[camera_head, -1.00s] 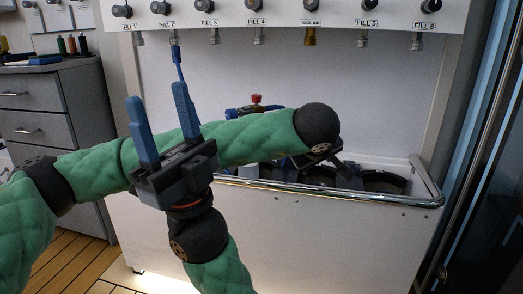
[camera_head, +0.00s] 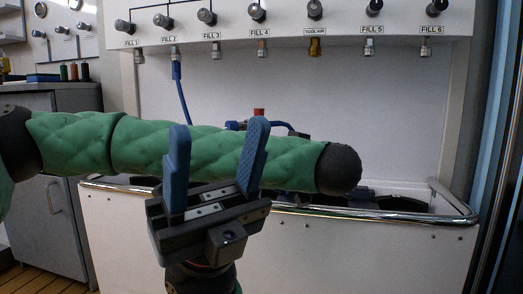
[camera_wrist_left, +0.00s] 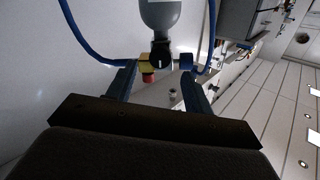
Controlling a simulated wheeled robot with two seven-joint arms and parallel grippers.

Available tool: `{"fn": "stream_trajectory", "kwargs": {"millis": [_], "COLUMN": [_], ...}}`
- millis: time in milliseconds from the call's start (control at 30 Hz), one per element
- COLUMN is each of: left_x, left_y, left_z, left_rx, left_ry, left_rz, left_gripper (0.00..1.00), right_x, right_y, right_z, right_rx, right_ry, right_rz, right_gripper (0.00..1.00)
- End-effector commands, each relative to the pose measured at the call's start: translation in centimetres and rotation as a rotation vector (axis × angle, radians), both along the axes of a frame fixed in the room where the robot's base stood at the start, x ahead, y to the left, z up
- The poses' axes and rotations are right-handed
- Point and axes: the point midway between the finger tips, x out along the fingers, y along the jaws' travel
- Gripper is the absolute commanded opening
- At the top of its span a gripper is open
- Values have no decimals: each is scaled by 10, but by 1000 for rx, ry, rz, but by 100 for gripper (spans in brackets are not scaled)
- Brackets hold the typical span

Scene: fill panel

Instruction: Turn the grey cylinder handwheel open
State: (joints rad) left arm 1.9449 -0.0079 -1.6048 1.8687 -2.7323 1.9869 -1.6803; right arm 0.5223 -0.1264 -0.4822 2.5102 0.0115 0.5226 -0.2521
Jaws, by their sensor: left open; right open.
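In the left wrist view, the grey cylinder (camera_wrist_left: 160,14) shows at the top, with a dark valve (camera_wrist_left: 160,52) at its end. A yellow fitting (camera_wrist_left: 147,60), a red knob (camera_wrist_left: 148,77) and a blue part (camera_wrist_left: 186,59) sit around this valve. I cannot tell for certain which part is the handwheel. My left gripper (camera_wrist_left: 158,76) is open, its two fingers on either side of the valve; contact is unclear. In the head view the left gripper and the cylinder are hidden behind my arm; a red cap (camera_head: 259,112) shows above it. My right gripper (camera_head: 218,140) is open and empty.
A fill panel (camera_head: 290,18) with several knobs and outlets is above. A blue hose (camera_head: 183,98) hangs from FILL 2. A chrome rail (camera_head: 390,214) edges the trough. A grey cabinet (camera_head: 52,215) stands at left. The right gripper is in front of my left arm.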

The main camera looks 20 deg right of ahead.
Motion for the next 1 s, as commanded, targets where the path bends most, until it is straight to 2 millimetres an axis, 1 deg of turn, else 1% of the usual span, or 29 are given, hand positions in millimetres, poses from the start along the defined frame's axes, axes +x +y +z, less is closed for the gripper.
{"fn": "stream_trajectory", "kwargs": {"millis": [33,100,300,400,567,800,833,900,967,1000], "left_x": [9,19,44,52,59,59,59,59,59,59], "left_y": [2,4,7,8,9,9,9,9,9,9], "left_z": [-6,-6,-5,-3,-1,-1,-1,-1,-1,-1], "left_rx": [-4,-3,-2,-2,-2,-1,-1,-1,-1,-1], "left_ry": [5,2,2,3,3,3,3,3,3,3], "left_rz": [3,4,2,1,1,0,0,0,0,0], "left_gripper": [52,52,52,52,52,52,50,36,24,16], "right_x": [-1,-2,-5,-6,-6,-6,-6,-6,-6,-6], "right_y": [0,0,-1,-1,-1,-1,-1,-1,-1,-1], "right_z": [-8,-17,-33,-37,-40,-40,-40,-40,-40,-40], "right_rx": [1,5,13,16,18,16,16,16,16,17], "right_ry": [-3,-8,-23,-28,-30,-31,-31,-31,-31,-31], "right_rz": [1,2,7,9,10,10,10,10,10,10], "right_gripper": [51,51,51,51,51,51,51,51,51,51]}}
